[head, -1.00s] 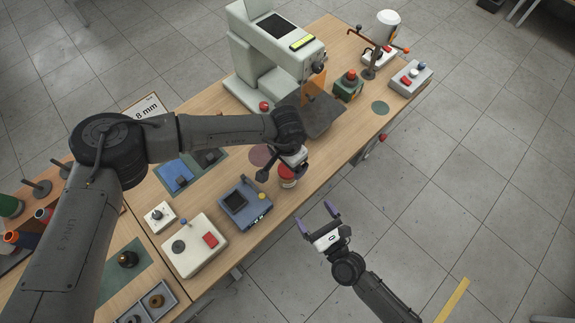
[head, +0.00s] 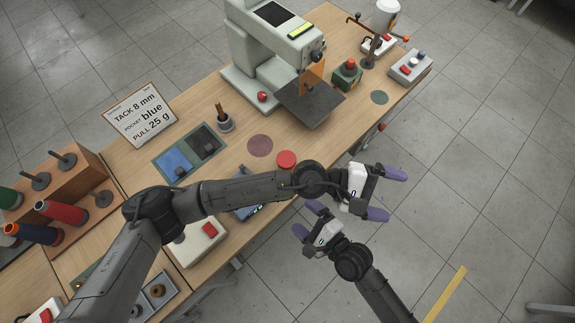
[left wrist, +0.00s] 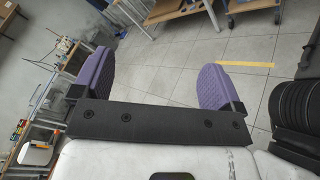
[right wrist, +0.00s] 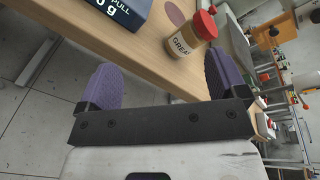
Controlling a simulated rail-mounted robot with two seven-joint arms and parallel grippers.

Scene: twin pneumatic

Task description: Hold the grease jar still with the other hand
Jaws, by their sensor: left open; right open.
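The grease jar stands upright on the table near its front edge. In the head view only its red lid (head: 287,159) shows clearly, as my left arm hides most of its body. The right wrist view shows the jar's label (right wrist: 183,43), beyond my finger tips and nearer the right finger. My left gripper (head: 388,194) is open and empty, out past the table edge to the right of the jar. My right gripper (head: 306,218) is open and empty off the front edge, short of the jar and not touching it.
A dark blue device with a display (right wrist: 118,8) stands left of the jar in the right wrist view. My left forearm crosses the table in front of the jar. A press-like machine (head: 262,50) stands behind. A sign (head: 138,115) stands at the back left.

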